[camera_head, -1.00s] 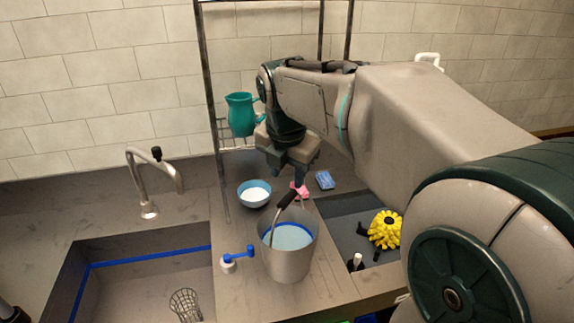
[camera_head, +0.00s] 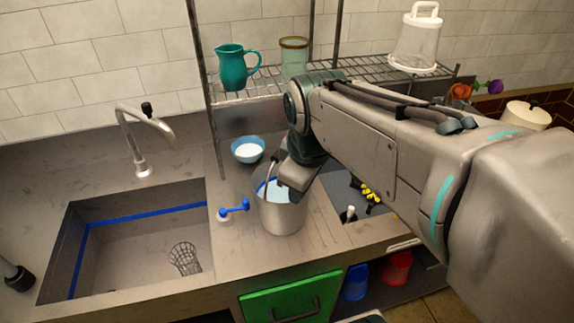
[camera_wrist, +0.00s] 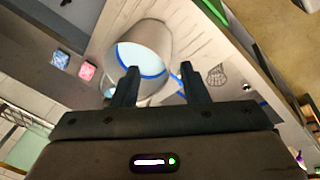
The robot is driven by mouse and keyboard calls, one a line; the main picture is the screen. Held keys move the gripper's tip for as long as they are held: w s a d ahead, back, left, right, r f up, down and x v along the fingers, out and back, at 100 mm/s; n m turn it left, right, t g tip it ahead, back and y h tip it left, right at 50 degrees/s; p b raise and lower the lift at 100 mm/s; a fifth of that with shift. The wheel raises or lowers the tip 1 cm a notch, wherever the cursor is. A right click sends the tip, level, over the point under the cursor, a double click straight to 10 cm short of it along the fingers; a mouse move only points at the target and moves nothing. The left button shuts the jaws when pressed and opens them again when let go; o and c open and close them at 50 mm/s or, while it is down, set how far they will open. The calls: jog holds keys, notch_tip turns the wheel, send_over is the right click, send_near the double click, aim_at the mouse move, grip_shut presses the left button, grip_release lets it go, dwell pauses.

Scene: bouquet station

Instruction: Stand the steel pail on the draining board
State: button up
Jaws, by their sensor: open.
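The steel pail (camera_head: 282,217) stands upright on the grey counter right of the sink, with pale blue liquid and a blue band inside its rim. Its handle is raised, with a dark grip. My gripper (camera_head: 292,180) is at the pail's upper right in the head view, covering part of the rim; its fingertips are not clear there. I cannot tell for sure which surface is the draining board.
A sink (camera_head: 140,245) with a wire strainer (camera_head: 184,258) lies left. A dark recess (camera_head: 340,190) with a yellow item (camera_head: 370,193) is right. A wire rack (camera_head: 270,85) holds a teal jug (camera_head: 236,67).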

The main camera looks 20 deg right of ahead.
jog(key=s+f+m, duration=0.4)
jog(key=s+m, duration=0.1)
jog(key=m, duration=0.3)
jog(key=shift+d+f+m, duration=0.15)
jog(key=shift+f+m, duration=0.15)
jog(key=shift+m, duration=0.1)
dwell(0.7)
